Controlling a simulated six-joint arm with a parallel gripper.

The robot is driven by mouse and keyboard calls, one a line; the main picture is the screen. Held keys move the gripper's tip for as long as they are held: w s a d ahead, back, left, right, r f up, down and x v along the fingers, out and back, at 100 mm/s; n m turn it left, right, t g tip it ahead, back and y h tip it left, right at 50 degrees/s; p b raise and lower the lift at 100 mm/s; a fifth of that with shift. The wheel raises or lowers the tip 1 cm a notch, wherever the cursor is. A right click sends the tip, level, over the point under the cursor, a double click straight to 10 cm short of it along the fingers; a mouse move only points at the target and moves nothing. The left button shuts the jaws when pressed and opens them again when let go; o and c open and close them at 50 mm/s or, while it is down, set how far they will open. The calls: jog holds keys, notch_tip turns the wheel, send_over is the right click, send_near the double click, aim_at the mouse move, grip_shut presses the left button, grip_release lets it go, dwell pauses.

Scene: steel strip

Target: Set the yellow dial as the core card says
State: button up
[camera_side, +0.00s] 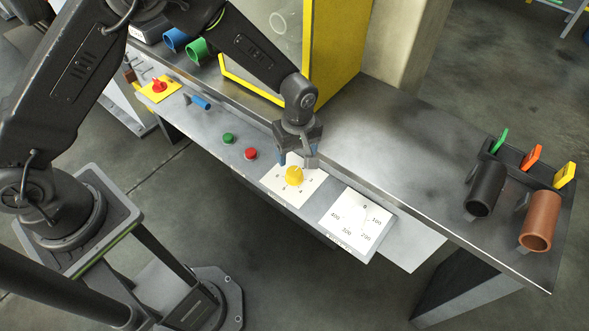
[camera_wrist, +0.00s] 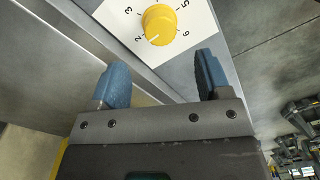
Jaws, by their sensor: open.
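The yellow dial (camera_side: 293,175) sits on a white numbered plate (camera_side: 272,187) at the front edge of the steel bench. It also shows at the top of the wrist view (camera_wrist: 159,22), where 2, 3, 5 and 6 are readable. Its pale mark points down-left there, close to the 2. My gripper (camera_side: 296,161) is open and empty, just behind and above the dial in the side view. In the wrist view its blue fingertips (camera_wrist: 162,65) are apart, with the dial beyond them. I cannot tell which item is the core card; no card writing is readable.
A white gauge (camera_side: 346,221) marked in hundreds is right of the dial. Red (camera_side: 251,154) and green (camera_side: 228,138) buttons are left. Green (camera_side: 500,141), orange (camera_side: 531,157) and yellow (camera_side: 565,174) cards stand above black (camera_side: 483,190) and copper (camera_side: 540,233) tubes. A yellow-framed machine (camera_side: 335,50) stands behind.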

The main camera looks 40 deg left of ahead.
aim_at(295, 171)
notch_tip(295, 171, down, 8)
jog(key=shift+s+a+r, duration=0.1)
jog(key=shift+r, duration=0.05)
dwell(0.3)
jog(key=c, duration=0.9)
